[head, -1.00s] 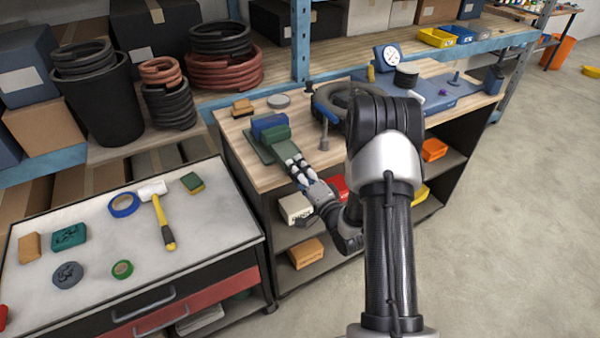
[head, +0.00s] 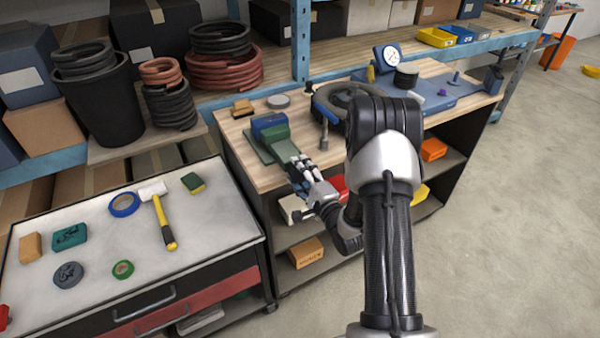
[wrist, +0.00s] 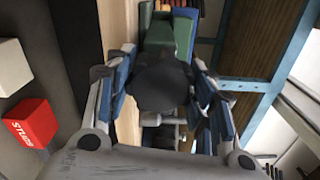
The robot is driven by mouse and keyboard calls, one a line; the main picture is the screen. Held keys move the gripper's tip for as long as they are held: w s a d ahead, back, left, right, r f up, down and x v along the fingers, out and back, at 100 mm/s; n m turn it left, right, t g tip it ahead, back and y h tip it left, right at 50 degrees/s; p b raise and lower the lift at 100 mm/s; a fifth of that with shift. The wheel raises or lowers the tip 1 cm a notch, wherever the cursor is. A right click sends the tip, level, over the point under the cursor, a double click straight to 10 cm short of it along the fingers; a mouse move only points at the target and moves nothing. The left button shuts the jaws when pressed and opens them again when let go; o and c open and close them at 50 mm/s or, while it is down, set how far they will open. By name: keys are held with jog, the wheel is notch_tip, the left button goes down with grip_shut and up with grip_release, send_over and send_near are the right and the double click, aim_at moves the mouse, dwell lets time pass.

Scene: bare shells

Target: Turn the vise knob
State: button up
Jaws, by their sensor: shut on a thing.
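The vise, with a blue part (head: 267,122) and a green body (head: 285,150), stands on the left end of the wooden workbench. It also shows in the wrist view as a green block (wrist: 184,32). My gripper (head: 303,167) is at the vise's near end. In the wrist view the dark round knob (wrist: 160,84) sits between the blue-padded fingers, and my gripper is shut on it. The knob hides part of the vise behind it. In the head view the fingers cover the knob.
A hammer (head: 160,215), tape rolls and small blocks lie on the grey cart (head: 215,225) at left. Behind the vise are a tan block (head: 243,108) and a grey disc (head: 278,101). A blue-and-black clamp-like tool (head: 325,105) stands close right of the vise.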

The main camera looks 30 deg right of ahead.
jog(key=o, duration=1)
jog(key=s, duration=1.2)
jog(key=shift+d, duration=0.2)
